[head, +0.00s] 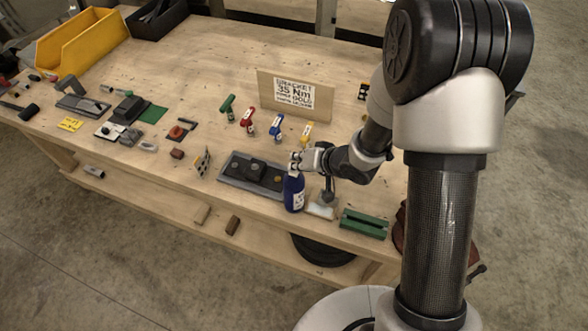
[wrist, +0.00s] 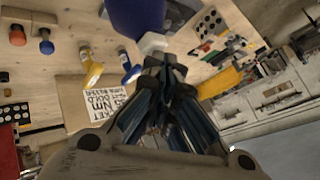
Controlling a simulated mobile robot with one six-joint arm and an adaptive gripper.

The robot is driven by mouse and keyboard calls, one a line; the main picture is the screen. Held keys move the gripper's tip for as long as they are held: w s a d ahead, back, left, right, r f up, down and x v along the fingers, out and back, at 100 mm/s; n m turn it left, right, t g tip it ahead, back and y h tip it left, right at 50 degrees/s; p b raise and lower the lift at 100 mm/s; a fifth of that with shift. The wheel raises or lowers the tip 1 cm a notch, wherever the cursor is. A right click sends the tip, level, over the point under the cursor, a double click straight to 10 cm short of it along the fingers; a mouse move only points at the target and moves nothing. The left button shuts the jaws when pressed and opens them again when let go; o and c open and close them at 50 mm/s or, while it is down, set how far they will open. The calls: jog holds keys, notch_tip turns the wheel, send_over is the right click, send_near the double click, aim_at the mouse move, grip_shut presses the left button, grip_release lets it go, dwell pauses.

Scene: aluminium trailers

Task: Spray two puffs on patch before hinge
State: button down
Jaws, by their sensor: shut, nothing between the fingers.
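A blue bottle (head: 294,192) with a white top stands upright at the bench's front edge, beside a dark grey fixture plate (head: 226,177) carrying a black block. My gripper (head: 301,160) is at the height of the bottle's white top. In the wrist view my gripper (wrist: 163,68) is shut and empty, its fingertips close to the white top (wrist: 152,42) of the blue bottle (wrist: 138,14). I cannot tell whether they touch. A pale block or pad (head: 321,210) lies just right of the bottle, under a dark upright part. I cannot make out the patch or hinge with certainty.
A green slotted block (head: 364,224) lies to the right near the front edge. A sign board (head: 295,94) stands behind, with red, blue and yellow-handled tools (head: 276,127) before it. Other tools and a yellow bin (head: 82,42) fill the left side.

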jog(key=shift+r, duration=0.1)
notch_tip(320, 180, up, 6)
jog(key=p, duration=0.6)
jog(key=shift+r+p, duration=0.1)
jog(key=shift+p, duration=0.3)
dwell(0.5)
